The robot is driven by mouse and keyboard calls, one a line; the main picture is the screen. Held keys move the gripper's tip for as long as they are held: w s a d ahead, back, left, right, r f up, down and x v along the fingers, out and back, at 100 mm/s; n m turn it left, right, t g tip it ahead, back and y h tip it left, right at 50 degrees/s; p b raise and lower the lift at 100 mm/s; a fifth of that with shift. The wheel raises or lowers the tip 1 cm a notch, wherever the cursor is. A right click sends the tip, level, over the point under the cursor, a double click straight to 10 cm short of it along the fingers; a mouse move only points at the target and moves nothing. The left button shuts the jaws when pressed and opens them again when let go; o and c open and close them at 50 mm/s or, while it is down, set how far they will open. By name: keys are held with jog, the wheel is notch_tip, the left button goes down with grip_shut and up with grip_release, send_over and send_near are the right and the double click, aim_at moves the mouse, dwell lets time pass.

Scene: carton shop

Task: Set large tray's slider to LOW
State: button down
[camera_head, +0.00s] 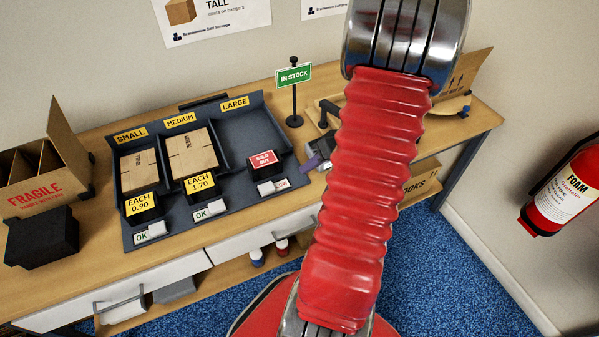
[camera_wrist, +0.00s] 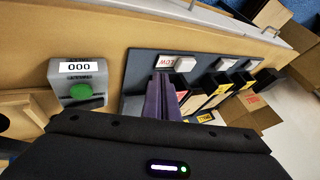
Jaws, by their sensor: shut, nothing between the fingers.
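The large tray (camera_head: 248,137), under the yellow LARGE label, is the right compartment of the dark three-part holder and looks empty. Its white slider (camera_head: 266,188) sits at the left of its slot, leaving the red LOW word (camera_head: 282,183) uncovered on the right. The wrist view also shows the slider (camera_wrist: 185,64) beside the red LOW (camera_wrist: 168,62). The small and medium sliders (camera_head: 155,229) (camera_head: 217,207) sit at the right, with OK showing. My gripper (camera_head: 309,165) has purple fingers shut and empty, just right of the large slider, apparently apart from it; fingers (camera_wrist: 161,82) also show in the wrist view.
A red SOLD OUT tag (camera_head: 263,159) fronts the large tray. Flat cartons fill the other two. A green IN STOCK sign (camera_head: 293,75) stands behind. A grey counter with a green button (camera_wrist: 80,83) is beside the holder. A FRAGILE carton (camera_head: 38,175) stands at left.

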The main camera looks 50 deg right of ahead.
jog(key=shift+v, duration=1.2)
jog(key=a+r+n+h, duration=0.1)
jog(key=a+r, duration=0.6)
jog(key=a, duration=0.4)
jog(key=a+r+n+h, duration=0.1)
jog(key=a+r, duration=0.6)
jog(key=a, duration=0.4)
jog(key=a+r+n+g+h, duration=0.1)
jog(key=a+r, duration=0.6)
jog(key=a, duration=0.5)
jog(key=shift+s+r+n, duration=0.2)
jog(key=shift+s+n, duration=0.1)
jog(key=shift+s, duration=0.15)
